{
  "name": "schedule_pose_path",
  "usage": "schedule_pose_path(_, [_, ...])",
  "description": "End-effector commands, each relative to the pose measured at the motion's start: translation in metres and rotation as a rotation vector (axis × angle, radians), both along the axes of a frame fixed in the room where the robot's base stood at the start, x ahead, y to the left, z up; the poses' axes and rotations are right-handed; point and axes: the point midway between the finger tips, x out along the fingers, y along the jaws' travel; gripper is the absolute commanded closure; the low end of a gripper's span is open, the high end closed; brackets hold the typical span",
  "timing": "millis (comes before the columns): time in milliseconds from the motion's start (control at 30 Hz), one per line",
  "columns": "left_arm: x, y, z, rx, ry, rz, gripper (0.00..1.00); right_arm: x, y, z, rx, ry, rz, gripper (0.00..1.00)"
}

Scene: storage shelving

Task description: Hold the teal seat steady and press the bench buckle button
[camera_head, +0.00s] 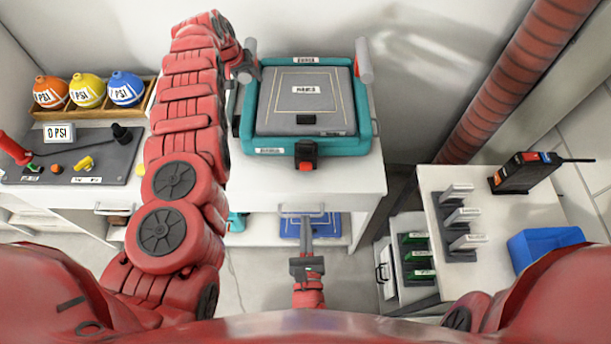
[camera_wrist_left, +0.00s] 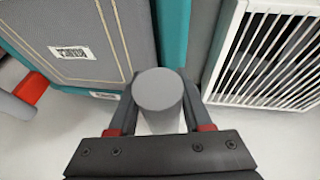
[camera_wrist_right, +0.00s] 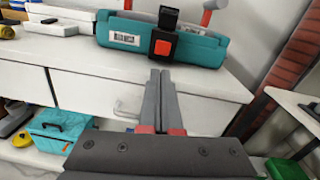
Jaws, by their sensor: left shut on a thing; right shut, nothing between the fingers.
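The teal seat (camera_head: 363,103) with a grey pad (camera_head: 285,98) lies on the white bench. A grey upright handle stands at its left and another (camera_head: 364,62) at its right. My left gripper (camera_head: 247,68) is shut on the left grey handle; its round end (camera_wrist_left: 159,90) shows between the fingers in the left wrist view. The black bench buckle with a red button (camera_head: 306,166) is at the seat's front edge, also in the right wrist view (camera_wrist_right: 164,47). My right gripper (camera_head: 304,222) is shut and empty, in front of and below the buckle, apart from it; its fingertips (camera_wrist_right: 159,76) point toward the button.
The white bench front (camera_wrist_right: 85,92) with a drawer handle lies below the buckle. Orange, yellow and blue balls (camera_head: 87,90) stand at the left. At the right, a white cabinet holds a rack (camera_head: 461,220), a blue bin (camera_head: 543,245) and a black radio (camera_head: 520,172).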

Motion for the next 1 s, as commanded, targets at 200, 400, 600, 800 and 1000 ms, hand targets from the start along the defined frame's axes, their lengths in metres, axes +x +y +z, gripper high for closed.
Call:
schedule_pose_path(200, [0.000, 0.001, 0.000, 0.001, 0.000, 0.001, 1.00, -0.004, 0.000, 0.000, 0.110, 0.014, -0.040, 1.00])
schedule_pose_path(400, [0.000, 0.001, 0.000, 0.001, 0.000, 0.001, 1.00, -0.004, 0.000, 0.000, 0.106, 0.014, -0.038, 1.00])
schedule_pose_path(600, [0.000, 0.001, 0.000, 0.001, 0.000, 0.001, 1.00, 0.008, -0.001, 0.000, 0.104, 0.014, -0.037, 1.00])
schedule_pose_path(800, [0.000, 0.001, 0.000, 0.001, 0.000, 0.001, 1.00, 0.046, 0.000, 0.001, 0.105, 0.010, -0.036, 1.00])
schedule_pose_path(1000, [0.000, 0.001, 0.000, 0.001, 0.000, 0.001, 1.00, 0.089, -0.001, 0.002, 0.102, 0.009, -0.034, 1.00])
